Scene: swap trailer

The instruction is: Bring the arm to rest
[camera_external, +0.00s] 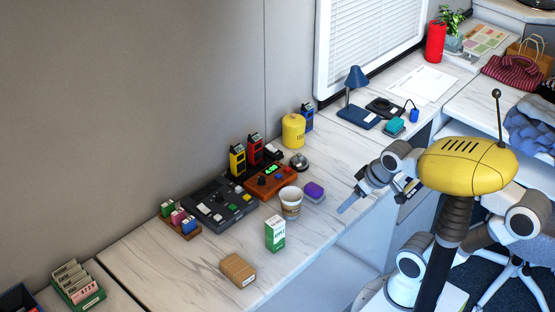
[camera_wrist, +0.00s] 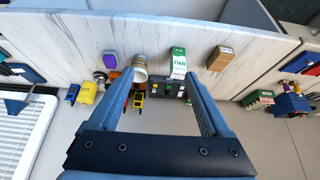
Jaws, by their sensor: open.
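My arm is at the right in the external view, beside my yellow body. My gripper (camera_external: 349,204) hangs over the front edge of the counter (camera_external: 330,243). In the wrist view my gripper (camera_wrist: 155,78) shows two blue fingers spread wide apart with nothing held between them. The counter with its objects lies beyond the fingertips. A paper cup (camera_external: 291,203) and a purple sponge-like block (camera_external: 314,190) are the things nearest the gripper, to its left and apart from it.
A green and white carton (camera_external: 275,233) and a brown box (camera_external: 238,269) stand near the counter's front edge. A dark console (camera_external: 220,205), an orange device (camera_external: 270,182) and a yellow canister (camera_external: 293,131) stand farther back. A blue lamp (camera_external: 357,90) stands by the window.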

